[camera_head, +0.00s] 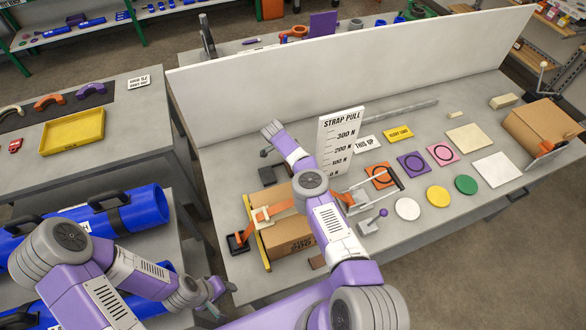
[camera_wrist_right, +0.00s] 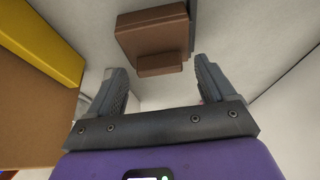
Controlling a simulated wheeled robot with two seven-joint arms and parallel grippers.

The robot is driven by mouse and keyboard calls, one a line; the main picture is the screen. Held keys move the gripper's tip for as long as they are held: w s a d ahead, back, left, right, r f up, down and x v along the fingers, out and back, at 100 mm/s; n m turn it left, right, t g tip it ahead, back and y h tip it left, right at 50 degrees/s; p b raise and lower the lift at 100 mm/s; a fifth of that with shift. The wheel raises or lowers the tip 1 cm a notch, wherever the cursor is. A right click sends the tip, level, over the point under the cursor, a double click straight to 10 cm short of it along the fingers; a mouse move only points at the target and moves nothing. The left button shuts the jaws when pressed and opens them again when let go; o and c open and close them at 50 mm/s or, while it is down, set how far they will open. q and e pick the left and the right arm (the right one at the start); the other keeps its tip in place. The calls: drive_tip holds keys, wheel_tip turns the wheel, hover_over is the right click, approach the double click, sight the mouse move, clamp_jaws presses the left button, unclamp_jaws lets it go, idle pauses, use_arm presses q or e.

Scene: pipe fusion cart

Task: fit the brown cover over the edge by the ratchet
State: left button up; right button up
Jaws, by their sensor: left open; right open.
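A brown cover (camera_head: 268,176) lies on the table behind the strapped cardboard box (camera_head: 285,238); the right wrist view shows it (camera_wrist_right: 155,38) as an angled block. My right gripper (camera_wrist_right: 156,70) is open, with the cover ahead of its fingers and nothing held. The box has a yellow cover (camera_head: 257,240) along its left edge and an orange strap (camera_head: 262,214) over it. The ratchet (camera_head: 395,179) with its black grip stands right of the box. My right arm hides the box's edge on that side. My left gripper (camera_head: 222,290) is open and empty, left of the table's front edge.
A small brown piece (camera_head: 318,262) lies by the box's front. A "STRAP PULL" board (camera_head: 340,140) stands behind the ratchet. Coloured discs and squares lie to the right, with another cardboard box (camera_head: 543,125) at the far right. A white panel (camera_head: 350,75) borders the back.

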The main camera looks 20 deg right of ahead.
drive_tip(key=shift+d+f, duration=0.1)
drive_tip(key=shift+f, duration=0.15)
drive_tip(key=c, duration=1.1)
drive_tip(key=shift+r, duration=0.1)
